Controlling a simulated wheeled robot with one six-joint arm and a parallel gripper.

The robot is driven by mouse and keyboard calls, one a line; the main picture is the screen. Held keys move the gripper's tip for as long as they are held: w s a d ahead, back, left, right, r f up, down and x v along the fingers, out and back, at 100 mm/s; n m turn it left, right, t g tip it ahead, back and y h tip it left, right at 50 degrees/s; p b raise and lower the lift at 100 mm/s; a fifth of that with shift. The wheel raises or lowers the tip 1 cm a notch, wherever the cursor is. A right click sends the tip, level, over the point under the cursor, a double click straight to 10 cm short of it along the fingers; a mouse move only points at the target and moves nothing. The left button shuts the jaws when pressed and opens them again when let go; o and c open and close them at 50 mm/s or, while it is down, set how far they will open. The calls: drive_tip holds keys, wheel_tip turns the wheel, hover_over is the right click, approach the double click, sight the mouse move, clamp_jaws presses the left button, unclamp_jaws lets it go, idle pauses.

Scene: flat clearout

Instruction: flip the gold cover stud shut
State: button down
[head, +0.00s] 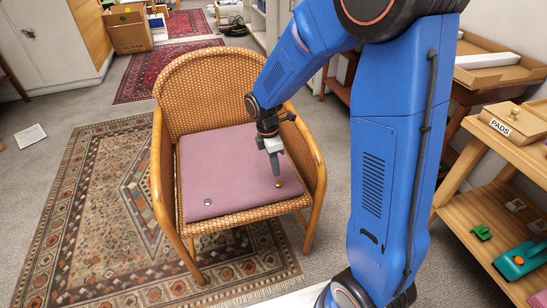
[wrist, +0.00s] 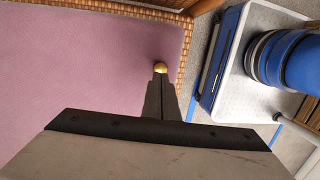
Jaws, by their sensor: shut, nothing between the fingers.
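The gold cover stud (head: 279,184) is a small round gold knob near the front right corner of the mauve seat cushion (head: 225,160), on a wicker armchair. It also shows in the wrist view (wrist: 160,67), right at my fingertips. My gripper (head: 275,172) is shut and empty, pointing down over the cushion. In the wrist view my fingers (wrist: 160,82) are together, with their tips at the stud; I cannot tell whether they touch it. A small grey stud (head: 207,202) sits at the cushion's front left corner.
The chair's curved cane arm (head: 308,150) rises just right of my gripper. The chair stands on a patterned rug (head: 90,210). A wooden shelf (head: 480,205) with a green tool stands at the right. Open carpet lies at the left.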

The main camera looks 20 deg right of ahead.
sight(278, 183)
drive_tip(key=shift+s+d+f, duration=0.15)
drive_tip(key=shift+f, duration=0.9)
drive_tip(key=shift+s+d+f, duration=0.1)
drive_tip(key=shift+f, duration=0.9)
